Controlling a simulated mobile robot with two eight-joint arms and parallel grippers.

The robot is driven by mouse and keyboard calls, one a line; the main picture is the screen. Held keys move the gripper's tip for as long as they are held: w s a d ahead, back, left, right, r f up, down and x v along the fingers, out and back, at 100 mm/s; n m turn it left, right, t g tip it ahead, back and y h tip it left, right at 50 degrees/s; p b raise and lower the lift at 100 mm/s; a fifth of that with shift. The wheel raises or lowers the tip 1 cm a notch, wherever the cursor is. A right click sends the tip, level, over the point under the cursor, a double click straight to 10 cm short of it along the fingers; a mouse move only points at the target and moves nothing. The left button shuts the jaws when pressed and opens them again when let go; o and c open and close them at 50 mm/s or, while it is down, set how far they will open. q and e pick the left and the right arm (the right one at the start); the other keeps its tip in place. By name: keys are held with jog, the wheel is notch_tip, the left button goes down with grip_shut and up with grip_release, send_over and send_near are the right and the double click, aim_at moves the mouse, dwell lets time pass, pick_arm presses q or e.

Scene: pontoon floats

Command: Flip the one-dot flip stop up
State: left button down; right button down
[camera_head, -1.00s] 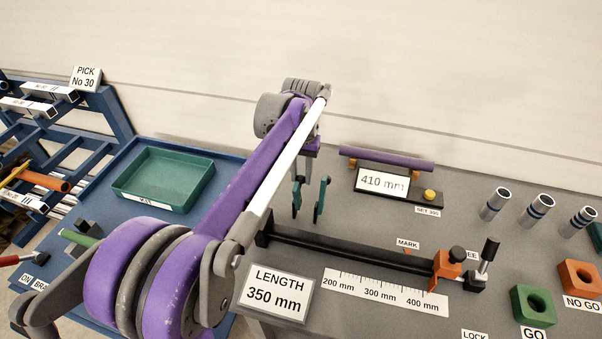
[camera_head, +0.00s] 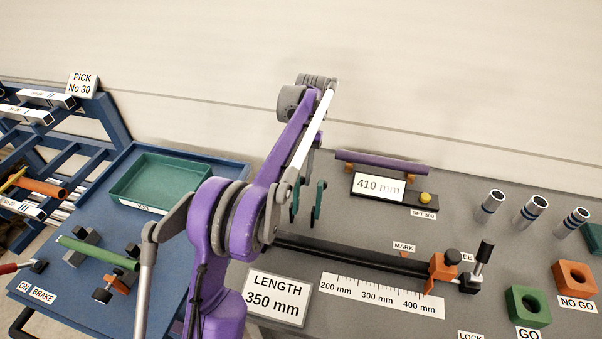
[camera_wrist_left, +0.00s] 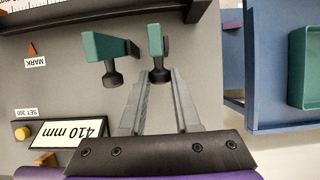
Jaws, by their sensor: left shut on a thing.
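Two teal flip stops with black knobs stand side by side at the left end of the black rail; the left one (camera_head: 295,203) and right one (camera_head: 319,200) are partly behind my arm. In the left wrist view they appear swapped: the tray-side stop (camera_wrist_left: 155,38) on the right, the other (camera_wrist_left: 103,47) on the left. My left gripper (camera_wrist_left: 161,76) is shut on the black knob of the tray-side stop. The dots are not readable, so I cannot tell which stop has one dot. My right gripper is not in view.
The black rail (camera_head: 350,253) runs right to an orange stop block (camera_head: 442,268). A 410 mm display (camera_head: 378,186) stands behind, with a purple tube (camera_head: 385,160) beyond it. A green tray (camera_head: 160,184) lies left. Green (camera_head: 528,306) and orange (camera_head: 575,278) gauge blocks stand at right.

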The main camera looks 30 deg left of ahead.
pick_arm(q)
jog(key=c, duration=0.6)
grip_release()
jog(key=shift+c, duration=0.2)
jog(key=p+v, duration=0.2)
jog(key=v, duration=0.9)
jog(key=shift+p, duration=0.3)
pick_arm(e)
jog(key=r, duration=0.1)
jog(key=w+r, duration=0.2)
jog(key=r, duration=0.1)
pick_arm(q)
jog(key=shift+f, duration=0.1)
jog(key=shift+d, duration=0.1)
